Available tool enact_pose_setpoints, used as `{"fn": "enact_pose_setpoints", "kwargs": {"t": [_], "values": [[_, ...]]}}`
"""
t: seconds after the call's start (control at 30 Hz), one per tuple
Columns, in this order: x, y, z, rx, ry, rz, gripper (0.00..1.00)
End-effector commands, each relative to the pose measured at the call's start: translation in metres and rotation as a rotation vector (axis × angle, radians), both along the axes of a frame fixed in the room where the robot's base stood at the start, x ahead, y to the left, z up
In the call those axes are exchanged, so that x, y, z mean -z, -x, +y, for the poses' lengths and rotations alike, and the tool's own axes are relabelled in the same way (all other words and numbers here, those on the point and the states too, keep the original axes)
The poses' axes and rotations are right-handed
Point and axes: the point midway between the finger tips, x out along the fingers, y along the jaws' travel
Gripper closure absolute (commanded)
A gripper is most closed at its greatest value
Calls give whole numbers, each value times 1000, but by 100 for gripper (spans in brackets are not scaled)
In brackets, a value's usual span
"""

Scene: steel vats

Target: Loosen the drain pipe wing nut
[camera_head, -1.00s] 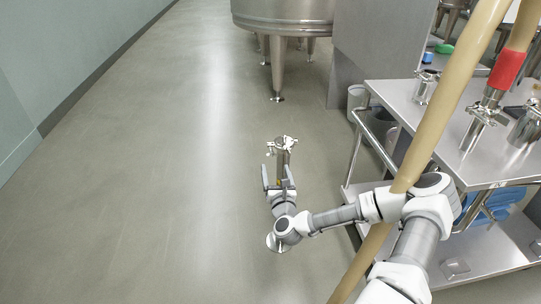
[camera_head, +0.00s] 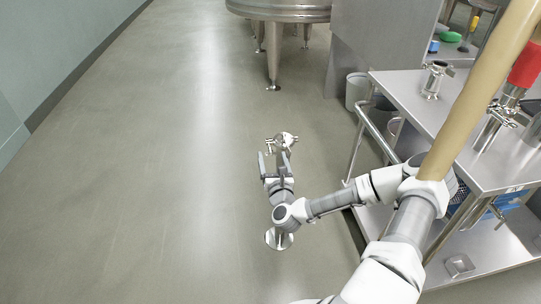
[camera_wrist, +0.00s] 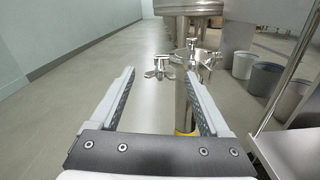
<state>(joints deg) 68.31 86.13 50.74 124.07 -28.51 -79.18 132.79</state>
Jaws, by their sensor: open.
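The drain pipe is an upright steel tube with a clamp (camera_head: 285,138) at its top in the head view. In the wrist view the pipe (camera_wrist: 181,100) stands behind my right finger, which hides part of it. A steel wing nut (camera_wrist: 160,69) sticks out to the left of the clamp (camera_wrist: 197,58). It also shows, small, in the head view (camera_head: 269,144). My gripper (camera_wrist: 160,74) is open and empty. The wing nut appears between the fingertips in the wrist view, seemingly just beyond them. I see no contact with it.
A steel cart (camera_head: 405,90) with fittings on top stands to the right, close to my arm. A steel vat (camera_head: 280,10) on legs stands ahead. Bins (camera_head: 357,88) stand beside the cart. The floor (camera_head: 150,190) to the left is clear.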

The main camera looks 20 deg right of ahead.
Motion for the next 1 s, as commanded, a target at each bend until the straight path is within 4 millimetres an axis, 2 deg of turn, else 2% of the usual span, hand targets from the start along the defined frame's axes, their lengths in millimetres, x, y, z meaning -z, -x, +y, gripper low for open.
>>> {"fn": "enact_pose_setpoints", "kwargs": {"t": [0.4,0.83,1.0], "values": [[0,1,0,0,0,0,22],[0,1,0,0,0,0,99],[0,1,0,0,4,1,100]]}}
